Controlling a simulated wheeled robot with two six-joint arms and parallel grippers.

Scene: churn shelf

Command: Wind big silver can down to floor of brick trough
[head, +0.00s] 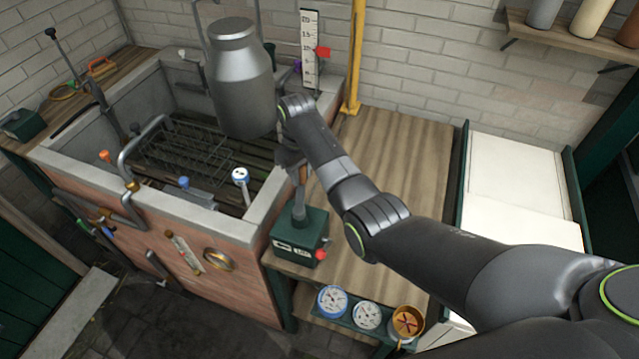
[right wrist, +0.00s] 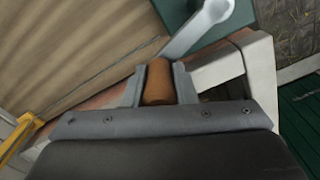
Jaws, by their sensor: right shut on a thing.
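The big silver can (head: 240,80) hangs upright over the brick trough (head: 120,225). Its base looks near or below rim height, but how far it is above the trough floor I cannot tell. A green winch box (head: 290,243) with a grey crank stands right of the trough on the bench corner. My right gripper (head: 297,160) is at the top of the crank. In the right wrist view the right gripper (right wrist: 158,85) is shut on the brown crank handle (right wrist: 158,80), with the grey crank arm (right wrist: 198,30) beyond it. My left gripper is out of view.
A white scale board (head: 309,50) with a red marker and a yellow post (head: 355,55) stand behind. A dark rack (head: 185,150) lies in the trough. Pipes and a white-topped gauge (head: 240,175) rise at its front rim. Dials (head: 332,300) line the bench front.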

